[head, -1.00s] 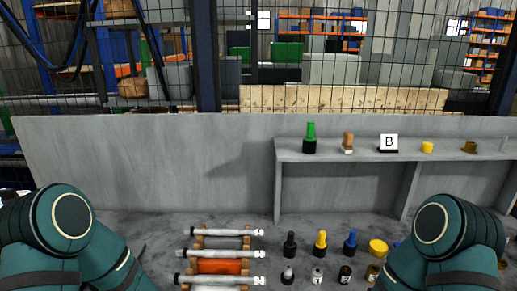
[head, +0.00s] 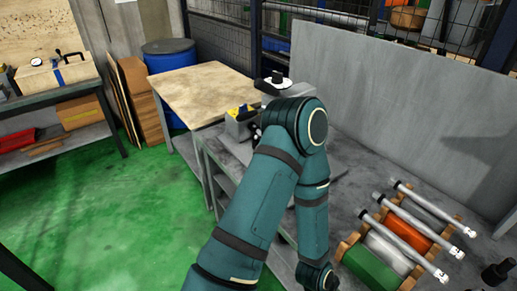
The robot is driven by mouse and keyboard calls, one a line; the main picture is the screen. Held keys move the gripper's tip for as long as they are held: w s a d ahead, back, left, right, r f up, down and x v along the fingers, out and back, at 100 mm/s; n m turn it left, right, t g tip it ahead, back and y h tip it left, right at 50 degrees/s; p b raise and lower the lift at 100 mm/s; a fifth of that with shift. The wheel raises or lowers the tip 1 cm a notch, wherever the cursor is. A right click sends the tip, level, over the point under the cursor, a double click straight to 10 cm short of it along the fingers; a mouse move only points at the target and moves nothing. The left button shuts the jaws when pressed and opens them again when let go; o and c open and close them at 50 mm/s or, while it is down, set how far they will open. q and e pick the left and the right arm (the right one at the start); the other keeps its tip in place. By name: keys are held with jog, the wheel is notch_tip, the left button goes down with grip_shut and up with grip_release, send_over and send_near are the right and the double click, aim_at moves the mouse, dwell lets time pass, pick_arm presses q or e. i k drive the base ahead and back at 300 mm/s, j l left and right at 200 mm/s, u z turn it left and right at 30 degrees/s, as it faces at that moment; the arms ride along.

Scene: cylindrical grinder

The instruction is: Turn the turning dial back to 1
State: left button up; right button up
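A black knob on a round white plate (head: 278,82) tops a grey machine on the workbench, just behind the elbow of my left arm. It looks like the turning dial; its marks are too small to read. My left arm rises from the bottom, bends at the elbow and drops towards the bench, hiding much of the machine. Its lower end reaches the bottom edge of the view, and no gripper fingers show. My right arm and gripper are out of view.
A rack with white rods and coloured rolls (head: 410,235) lies on the bench at right, below a grey panel (head: 400,100). A wooden-topped table (head: 200,92) and blue barrel (head: 168,55) stand behind. At left is another bench with a gauge box (head: 45,75). Green floor is open between.

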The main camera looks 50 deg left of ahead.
aim_at(243, 108)
jog(key=u, duration=1.45)
jog(key=j+z, duration=0.15)
jog(key=z, duration=0.25)
jog(key=i+j+z, duration=0.1)
jog(key=z, duration=0.35)
jog(key=j+z, duration=0.2)
jog(key=z, duration=0.2)
jog(key=j+z, duration=0.3)
jog(key=j, duration=0.2)
jog(key=j+z, duration=0.3)
jog(key=j, duration=0.5)
jog(key=k+j+z, duration=0.15)
jog(key=j, duration=0.15)
jog(key=k+j, duration=0.1)
jog(key=j, duration=0.25)
jog(key=z, duration=0.05)
